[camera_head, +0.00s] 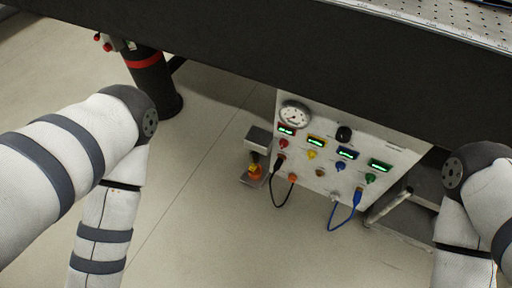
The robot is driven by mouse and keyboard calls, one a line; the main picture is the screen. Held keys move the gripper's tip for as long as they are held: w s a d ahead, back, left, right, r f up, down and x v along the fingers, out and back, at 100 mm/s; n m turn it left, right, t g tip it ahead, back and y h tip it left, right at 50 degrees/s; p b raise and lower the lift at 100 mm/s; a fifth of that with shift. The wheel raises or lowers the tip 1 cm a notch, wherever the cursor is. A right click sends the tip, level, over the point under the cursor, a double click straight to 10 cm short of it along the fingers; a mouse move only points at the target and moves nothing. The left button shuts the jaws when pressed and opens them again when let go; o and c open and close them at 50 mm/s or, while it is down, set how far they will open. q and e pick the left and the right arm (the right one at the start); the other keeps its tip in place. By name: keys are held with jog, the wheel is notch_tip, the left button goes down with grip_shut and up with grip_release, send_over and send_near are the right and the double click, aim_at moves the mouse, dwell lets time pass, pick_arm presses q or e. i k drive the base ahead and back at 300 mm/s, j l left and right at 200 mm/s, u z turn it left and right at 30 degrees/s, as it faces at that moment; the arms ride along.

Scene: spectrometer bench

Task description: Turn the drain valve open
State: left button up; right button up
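No part is clearly identifiable as the drain valve. A white control panel (310,160) hangs under the black bench edge. It has a round gauge (295,114), a black knob (344,133), several lit green displays, and small red, yellow, blue and green knobs under them. A small grey fixture with an orange and yellow part (254,169) is at the panel's left side. Small red knobs (106,46) show by the black leg at upper left. Both my arms reach down past the picture's lower part, and neither gripper shows.
The black bench edge (250,62) crosses the top, with a perforated top (460,22) at upper right. A black leg with a red band (150,85) stands at left. Black and blue cables (344,218) loop below the panel. The floor (200,215) between my arms is clear.

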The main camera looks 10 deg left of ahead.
aim_at(252, 167)
jog(key=j+z, duration=0.25)
jog(key=j, duration=0.15)
jog(key=j+z, duration=0.3)
jog(key=k+j+z, duration=0.25)
jog(key=j, duration=0.25)
jog(key=j+z, duration=0.3)
jog(key=k+j+z, duration=0.25)
jog(key=j, duration=0.15)
jog(key=k+j+z, duration=0.15)
jog(key=j+z, duration=0.15)
jog(key=i+j, duration=0.25)
jog(key=i, duration=0.2)
